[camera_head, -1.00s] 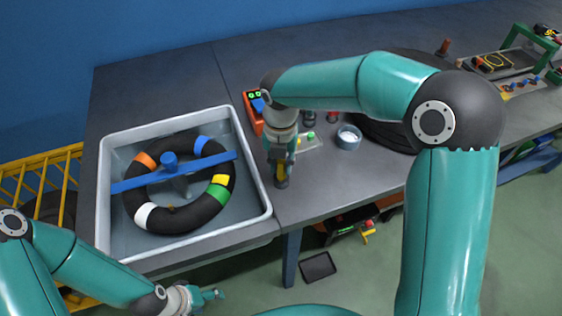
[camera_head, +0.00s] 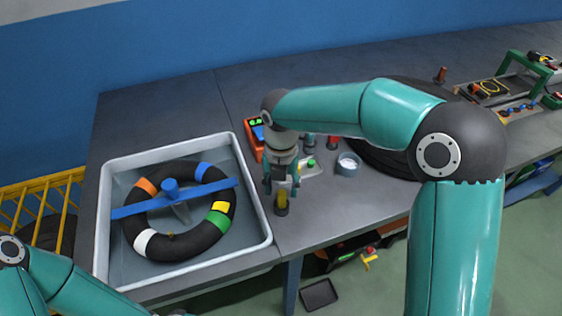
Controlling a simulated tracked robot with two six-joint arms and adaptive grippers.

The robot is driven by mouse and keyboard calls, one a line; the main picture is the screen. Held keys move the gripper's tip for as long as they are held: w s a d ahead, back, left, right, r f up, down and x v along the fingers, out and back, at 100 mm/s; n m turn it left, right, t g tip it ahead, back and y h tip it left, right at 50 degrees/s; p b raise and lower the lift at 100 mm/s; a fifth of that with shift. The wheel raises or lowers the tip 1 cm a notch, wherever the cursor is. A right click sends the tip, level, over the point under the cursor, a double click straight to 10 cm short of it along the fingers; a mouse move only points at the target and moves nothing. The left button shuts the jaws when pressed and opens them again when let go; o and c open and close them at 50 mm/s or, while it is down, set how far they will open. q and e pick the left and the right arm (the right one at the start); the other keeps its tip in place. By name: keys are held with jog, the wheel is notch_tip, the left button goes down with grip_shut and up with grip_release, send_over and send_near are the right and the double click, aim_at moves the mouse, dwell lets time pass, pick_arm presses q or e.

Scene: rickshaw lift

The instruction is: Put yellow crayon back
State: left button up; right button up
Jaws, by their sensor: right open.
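My right gripper (camera_head: 281,190) is open and points down over the table, just right of the grey tub. A small upright yellow piece (camera_head: 282,200), likely the yellow crayon, with a dark lower end, shows between and just below the fingertips. I cannot tell whether the fingers touch it. The place where the crayon belongs cannot be made out. My left arm (camera_head: 45,280) is at the bottom left, and its gripper is outside the picture.
The grey tub (camera_head: 262,205) holds a black ring with coloured bands and a blue bar. An orange box (camera_head: 252,138), a small tray (camera_head: 312,168), a round tin (camera_head: 348,165) and a large tyre (camera_head: 395,160) lie behind or right of the gripper. The table's front edge is close.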

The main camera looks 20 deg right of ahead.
aim_at(281, 193)
notch_tip(281, 193, up, 11)
dwell(0.3)
jog(key=shift+f, duration=0.1)
